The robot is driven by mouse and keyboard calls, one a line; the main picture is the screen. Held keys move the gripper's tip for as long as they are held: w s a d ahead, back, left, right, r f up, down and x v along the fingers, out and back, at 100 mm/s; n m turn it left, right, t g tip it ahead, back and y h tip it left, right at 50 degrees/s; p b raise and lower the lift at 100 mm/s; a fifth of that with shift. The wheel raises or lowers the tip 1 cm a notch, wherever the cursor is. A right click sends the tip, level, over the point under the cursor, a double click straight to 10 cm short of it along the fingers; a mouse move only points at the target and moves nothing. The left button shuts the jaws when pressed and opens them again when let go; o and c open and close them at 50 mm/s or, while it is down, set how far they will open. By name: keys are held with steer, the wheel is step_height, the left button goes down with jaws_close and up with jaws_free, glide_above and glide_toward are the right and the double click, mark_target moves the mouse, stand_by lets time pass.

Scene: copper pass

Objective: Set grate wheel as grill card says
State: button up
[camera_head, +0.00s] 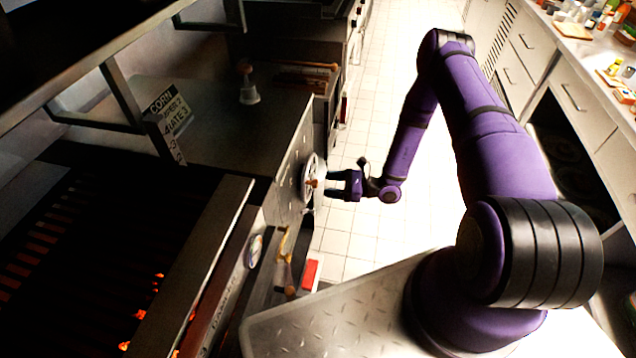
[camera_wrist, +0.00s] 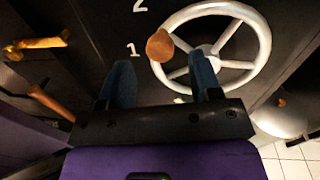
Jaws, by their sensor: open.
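The grate wheel (camera_wrist: 253,78) is a pale spoked handwheel with a brown knob (camera_wrist: 160,45) on its rim. It stands on the grill's dark front panel, where the knob is beside a painted 1; a 2 shows above. In the head view the wheel (camera_head: 308,170) is seen nearly edge-on. My gripper (camera_wrist: 162,82) is open, its two blue fingers spread just below the knob; I cannot tell whether they touch the wheel.
The grill grate (camera_head: 60,250) with glowing coals lies at the left. A yellow handle (camera_wrist: 35,43) and a brown handle (camera_wrist: 50,102) stick out left of the wheel. A small shaker-like item (camera_head: 249,92) stands on the counter. Tiled floor (camera_head: 375,110) is clear beyond my arm.

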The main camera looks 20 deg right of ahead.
mark_target(317, 183)
steer(key=shift+x, duration=2.35)
jaws_close()
